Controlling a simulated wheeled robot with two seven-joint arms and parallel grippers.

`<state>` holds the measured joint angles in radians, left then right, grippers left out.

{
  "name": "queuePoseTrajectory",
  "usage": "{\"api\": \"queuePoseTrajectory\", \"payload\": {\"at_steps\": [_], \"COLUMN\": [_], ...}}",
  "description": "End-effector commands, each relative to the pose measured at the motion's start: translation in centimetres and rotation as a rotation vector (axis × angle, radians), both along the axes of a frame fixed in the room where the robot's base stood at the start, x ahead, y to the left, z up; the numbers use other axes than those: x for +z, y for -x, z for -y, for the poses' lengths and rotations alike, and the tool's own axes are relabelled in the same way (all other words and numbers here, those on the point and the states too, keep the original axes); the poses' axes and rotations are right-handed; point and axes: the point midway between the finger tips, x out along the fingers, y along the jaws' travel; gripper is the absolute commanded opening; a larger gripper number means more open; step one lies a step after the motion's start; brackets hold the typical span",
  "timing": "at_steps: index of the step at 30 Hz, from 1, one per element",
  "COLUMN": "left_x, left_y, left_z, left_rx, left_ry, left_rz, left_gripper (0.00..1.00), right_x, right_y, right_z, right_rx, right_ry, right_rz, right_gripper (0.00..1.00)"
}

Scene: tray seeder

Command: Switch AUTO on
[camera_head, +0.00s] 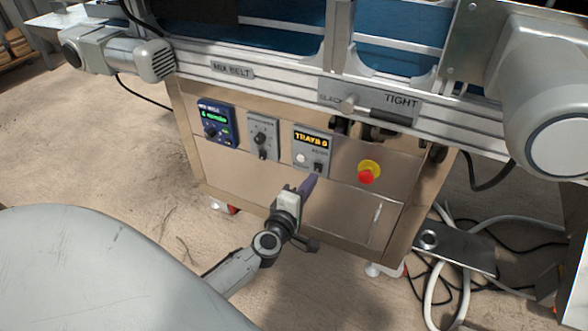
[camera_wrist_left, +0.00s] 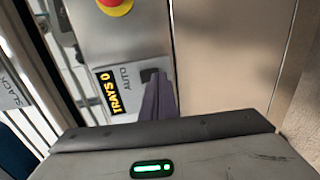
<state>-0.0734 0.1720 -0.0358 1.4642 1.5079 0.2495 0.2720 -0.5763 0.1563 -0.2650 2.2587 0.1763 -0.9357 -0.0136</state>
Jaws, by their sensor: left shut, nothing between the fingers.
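The AUTO switch (camera_head: 318,168) is a small black rocker at the lower right of the tray counter panel (camera_head: 312,141), on the front of the tan cabinet. In the left wrist view the dark switch (camera_wrist_left: 150,75) sits beside the word AUTO, right at the fingertips and partly covered by them. I cannot tell which way it is set. My left gripper (camera_head: 311,181) has purple fingers, shut and empty, pointing up at the panel just below the switch. Its fingers (camera_wrist_left: 160,88) also show in the left wrist view; whether they touch the switch is unclear. My right gripper is out of view.
A white button (camera_head: 301,158) is left of the switch. A red stop button on yellow (camera_head: 367,174) is to the right. A grey knob panel (camera_head: 263,136) and blue display unit (camera_head: 217,123) are to the left. The SLACK–TIGHT lever (camera_head: 350,102) is above.

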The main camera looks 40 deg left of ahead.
Motion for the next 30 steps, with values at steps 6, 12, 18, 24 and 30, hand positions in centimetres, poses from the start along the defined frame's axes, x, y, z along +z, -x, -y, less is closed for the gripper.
{"api": "queuePoseTrajectory", "payload": {"at_steps": [6, 12, 18, 24, 30], "left_x": [-0.8, -1.3, -1.5, -1.5, -1.5], "left_y": [4.3, 8.3, 10.4, 10.9, 10.8], "left_z": [1.6, 2.5, 3.0, 3.1, 3.1], "left_rx": [-0.01, -0.009, -0.008, -0.008, -0.008], "left_ry": [0.0, -0.001, -0.001, 0.0, 0.0], "left_rz": [-0.006, -0.005, -0.003, -0.001, -0.001], "left_gripper": [0.0, 0.0, 0.0, 0.0, 0.0], "right_x": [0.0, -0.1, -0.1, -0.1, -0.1], "right_y": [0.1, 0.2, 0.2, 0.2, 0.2], "right_z": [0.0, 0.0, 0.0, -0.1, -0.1], "right_rx": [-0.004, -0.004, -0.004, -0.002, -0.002], "right_ry": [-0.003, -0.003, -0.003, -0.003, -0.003], "right_rz": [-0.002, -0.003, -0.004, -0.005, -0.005], "right_gripper": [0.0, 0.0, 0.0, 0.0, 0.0]}}
